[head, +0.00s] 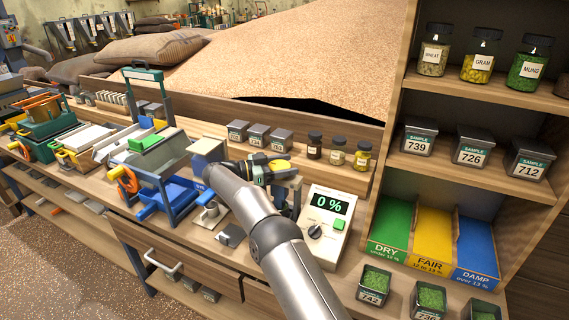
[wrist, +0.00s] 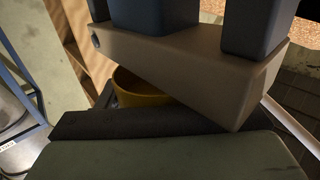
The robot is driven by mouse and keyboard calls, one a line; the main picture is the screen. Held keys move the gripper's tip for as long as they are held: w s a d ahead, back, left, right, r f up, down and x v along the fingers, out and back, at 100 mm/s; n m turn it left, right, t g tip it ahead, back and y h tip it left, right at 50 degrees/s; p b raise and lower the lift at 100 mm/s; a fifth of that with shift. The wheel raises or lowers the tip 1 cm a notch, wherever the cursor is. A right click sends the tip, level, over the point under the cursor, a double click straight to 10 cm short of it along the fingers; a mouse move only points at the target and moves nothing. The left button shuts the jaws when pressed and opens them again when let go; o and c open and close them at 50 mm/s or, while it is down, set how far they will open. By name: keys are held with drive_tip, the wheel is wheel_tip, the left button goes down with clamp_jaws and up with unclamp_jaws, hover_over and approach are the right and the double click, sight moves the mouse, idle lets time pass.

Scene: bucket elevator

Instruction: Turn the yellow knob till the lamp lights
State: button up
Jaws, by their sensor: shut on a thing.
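The yellow knob (head: 277,165) shows at the end of my arm in the head view, left of and behind the meter. In the wrist view the round yellow knob (wrist: 140,88) shows between a dark pad and a beige block, which hides part of it. My gripper (head: 268,172) is at the knob, and its jaws are shut on it. The fingertips are partly hidden, and the wrist view is dark and close. I cannot make out the lamp or tell whether it is lit.
A meter (head: 312,236) reading 0 % stands right of my arm. Sample tins (head: 257,136) and small jars (head: 338,151) stand behind my gripper. A blue-framed machine (head: 160,175) is to the left. A shelf unit (head: 480,90) rises at the right.

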drive_tip(key=shift+d, duration=0.1)
idle(0.4)
drive_tip(key=o, duration=1)
drive_tip(key=shift+r, duration=0.35)
wheel_tip(320, 180, up, 2)
drive_tip(key=shift+r, duration=0.1)
drive_tip(key=s+d+r+b, duration=0.1)
drive_tip(key=s+r, duration=0.2)
drive_tip(key=s, duration=0.1)
drive_tip(key=s+d+r+b, duration=0.1)
drive_tip(key=s+r+b, duration=0.1)
drive_tip(key=s, duration=0.3)
drive_tip(key=s+d+r+b, duration=0.1)
drive_tip(key=s+r+b, duration=0.1)
drive_tip(key=s+r, duration=0.2)
drive_tip(key=shift+s+d+r, duration=0.3)
drive_tip(key=shift+r, duration=0.25)
